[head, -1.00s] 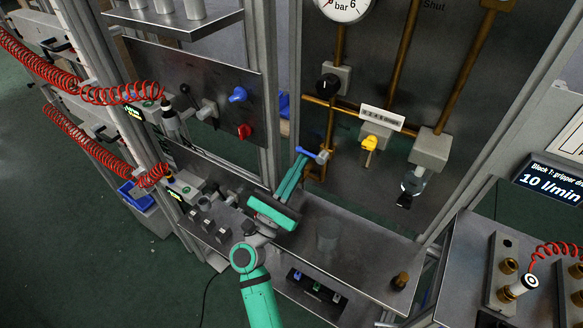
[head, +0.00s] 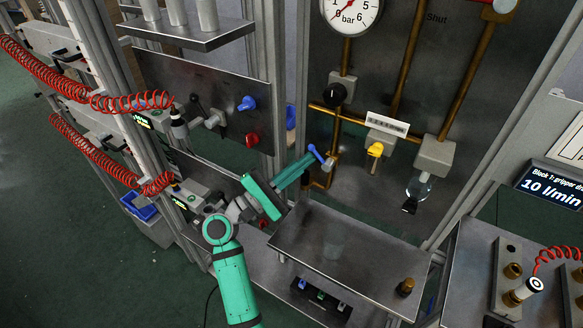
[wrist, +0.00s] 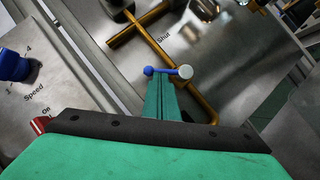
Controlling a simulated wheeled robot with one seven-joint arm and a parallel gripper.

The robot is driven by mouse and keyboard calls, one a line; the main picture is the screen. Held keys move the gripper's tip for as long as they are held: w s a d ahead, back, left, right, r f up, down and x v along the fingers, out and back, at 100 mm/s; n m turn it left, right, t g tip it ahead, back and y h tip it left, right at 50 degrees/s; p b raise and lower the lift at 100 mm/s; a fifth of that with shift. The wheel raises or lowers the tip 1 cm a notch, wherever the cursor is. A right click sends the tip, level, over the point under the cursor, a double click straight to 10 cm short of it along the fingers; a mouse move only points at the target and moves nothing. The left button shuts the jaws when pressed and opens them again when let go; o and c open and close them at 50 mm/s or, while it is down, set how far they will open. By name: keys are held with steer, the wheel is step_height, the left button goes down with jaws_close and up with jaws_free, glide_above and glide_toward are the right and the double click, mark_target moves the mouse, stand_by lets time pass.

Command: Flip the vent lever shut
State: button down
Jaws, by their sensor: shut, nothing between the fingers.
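A blue lever (head: 318,154) with a round blue end sits on a pale hub (head: 328,164), beside the lower end of a brass pipe; I take it as the vent lever. In the head view it slants up and left from the hub. My gripper (head: 309,161) is shut and empty, with its fingertips at the lever. In the wrist view the fingertips (wrist: 161,78) lie just below the blue lever (wrist: 163,71), between its round end and the hub. They look to be touching or very close; I cannot tell which.
A pressure gauge (head: 350,12) is above. Blue (head: 247,103) and red (head: 252,139) knobs sit on the left panel.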

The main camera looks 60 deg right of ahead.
steer(key=r+m+y, duration=0.1)
steer(key=m, duration=0.1)
steer(key=m+y, duration=0.1)
steer(key=m, duration=0.1)
steer(key=s+r+m+g+y, duration=0.1)
steer(key=m+y, duration=0.1)
steer(key=m, duration=0.1)
steer(key=shift+s+d+r, duration=0.1)
steer(key=shift+r, duration=0.25)
steer(key=v, duration=1)
steer(key=shift+f, duration=0.2)
steer(key=shift+s, duration=0.1)
